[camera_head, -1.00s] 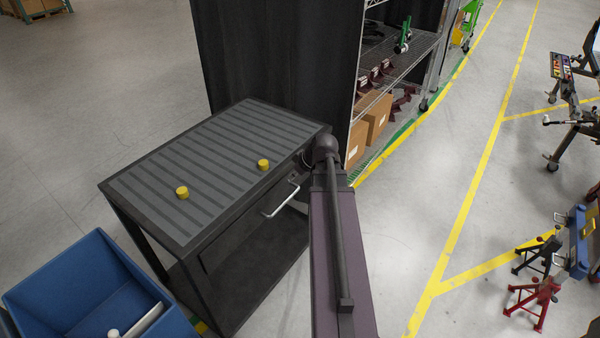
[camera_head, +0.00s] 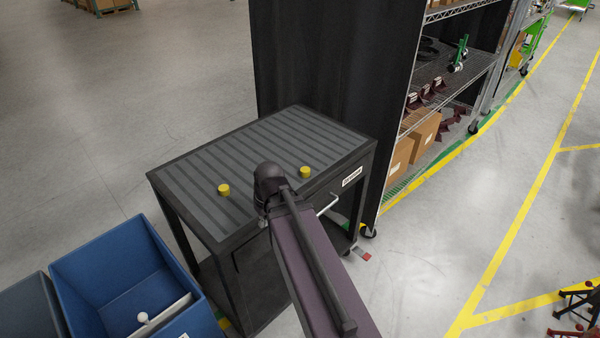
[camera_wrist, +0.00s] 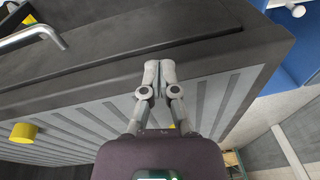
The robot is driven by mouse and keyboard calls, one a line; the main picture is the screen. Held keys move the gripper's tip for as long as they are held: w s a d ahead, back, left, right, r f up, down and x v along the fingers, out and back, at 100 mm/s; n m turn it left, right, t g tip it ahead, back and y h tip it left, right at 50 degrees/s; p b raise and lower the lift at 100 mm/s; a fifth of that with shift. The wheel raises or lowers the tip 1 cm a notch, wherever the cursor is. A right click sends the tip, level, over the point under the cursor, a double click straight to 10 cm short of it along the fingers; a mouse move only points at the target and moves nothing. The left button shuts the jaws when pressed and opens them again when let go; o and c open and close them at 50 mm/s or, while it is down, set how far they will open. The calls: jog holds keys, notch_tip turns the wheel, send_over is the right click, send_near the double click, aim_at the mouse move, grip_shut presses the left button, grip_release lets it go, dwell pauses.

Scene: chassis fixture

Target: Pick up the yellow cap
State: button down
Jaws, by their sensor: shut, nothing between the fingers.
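Two yellow caps stand apart on the ribbed grey top of the black cart (camera_head: 185,212). In the head view the left cap (camera_head: 224,190) is nearer the cart's left side. The right cap (camera_head: 305,172) is near the front edge, just right of my arm's end. In the wrist view one cap (camera_wrist: 22,133) shows whole at the left edge. Only a yellow sliver shows between my gripper's linkages, probably the other cap. My gripper (camera_wrist: 153,74) is shut and empty over the cart's front edge, touching neither cap. My arm hides it in the head view.
A drawer handle (camera_head: 327,204) sticks out of the cart's front. A blue bin (camera_head: 110,262) with a white-knobbed piece inside stands at the lower left. A wire shelf (camera_head: 455,85) with boxes stands behind right. The cart top around the caps is clear.

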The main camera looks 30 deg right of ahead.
jog(key=shift+m+g+h, duration=0.5)
jog(key=shift+g+h, duration=0.1)
jog(key=shift+h, duration=0.1)
jog(key=a, duration=0.2)
jog(key=s+a, duration=0.1)
jog(key=a, duration=0.2)
jog(key=s+a, duration=0.1)
jog(key=a, duration=0.1)
jog(key=shift+s+a+f, duration=0.1)
jog(key=shift+s+a, duration=0.15)
jog(key=shift+a, duration=0.1)
